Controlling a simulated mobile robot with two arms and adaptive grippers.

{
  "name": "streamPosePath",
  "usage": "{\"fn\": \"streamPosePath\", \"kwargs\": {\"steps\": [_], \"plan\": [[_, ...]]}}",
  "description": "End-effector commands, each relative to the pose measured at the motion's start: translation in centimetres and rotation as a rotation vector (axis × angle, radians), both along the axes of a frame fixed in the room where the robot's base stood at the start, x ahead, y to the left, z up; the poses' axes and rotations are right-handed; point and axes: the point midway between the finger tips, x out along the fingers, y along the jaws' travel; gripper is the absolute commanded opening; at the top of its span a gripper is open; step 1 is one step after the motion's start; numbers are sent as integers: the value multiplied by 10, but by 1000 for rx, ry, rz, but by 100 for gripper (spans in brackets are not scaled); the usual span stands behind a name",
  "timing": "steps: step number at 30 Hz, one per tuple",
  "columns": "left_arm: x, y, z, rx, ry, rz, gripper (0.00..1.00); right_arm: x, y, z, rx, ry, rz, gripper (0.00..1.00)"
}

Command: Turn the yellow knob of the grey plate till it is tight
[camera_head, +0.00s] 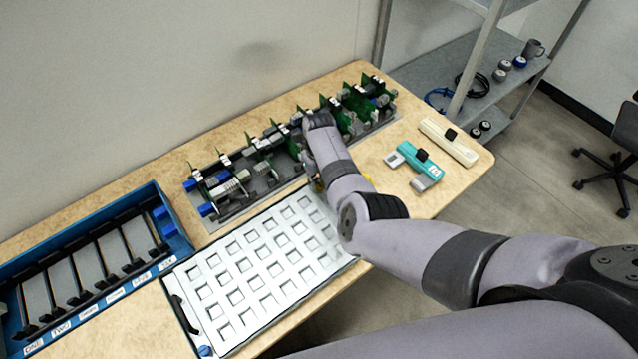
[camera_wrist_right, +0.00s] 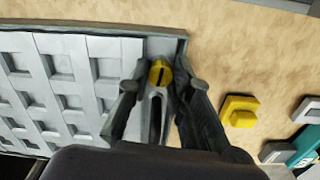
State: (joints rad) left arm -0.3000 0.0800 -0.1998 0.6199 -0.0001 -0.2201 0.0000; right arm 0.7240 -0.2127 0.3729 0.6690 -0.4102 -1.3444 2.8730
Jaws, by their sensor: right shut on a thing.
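The grey plate (camera_head: 262,265) with rows of square pockets lies on the table in the head view; its corner shows in the wrist view (camera_wrist_right: 100,48). The yellow knob (camera_wrist_right: 160,72), round with a dark slot, sits at that corner. My right gripper (camera_wrist_right: 162,88) is shut on the yellow knob, one finger on each side of it. In the head view my own right arm covers most of the knob and the gripper's fingers. Whether the knob is tight cannot be told. My left gripper is not in view.
A yellow block (camera_wrist_right: 240,111) lies on the table right of the plate. A teal tool (camera_head: 420,163) and a cream one (camera_head: 447,142) lie farther right. A rack of green circuit boards (camera_head: 235,190) stands behind the plate. A blue bin (camera_head: 172,222) stands left.

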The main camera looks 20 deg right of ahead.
Motion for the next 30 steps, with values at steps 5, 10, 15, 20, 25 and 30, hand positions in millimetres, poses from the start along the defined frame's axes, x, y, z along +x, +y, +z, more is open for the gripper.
{"fn": "streamPosePath", "kwargs": {"steps": [5, 10, 15, 20, 25, 30], "plan": [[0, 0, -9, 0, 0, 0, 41, 6, -1, 4, -2, -17, -101, 0], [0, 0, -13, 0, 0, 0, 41, 6, -2, 5, -3, -17, -160, 0], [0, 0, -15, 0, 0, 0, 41, 6, -2, 6, -5, -16, -187, 0], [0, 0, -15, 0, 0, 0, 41, 6, -2, 7, -5, -16, -194, 0], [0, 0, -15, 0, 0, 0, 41, 6, -3, 7, -4, -17, -194, 0], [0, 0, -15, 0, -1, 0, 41, 6, -2, 7, -4, -17, -193, 25]]}}
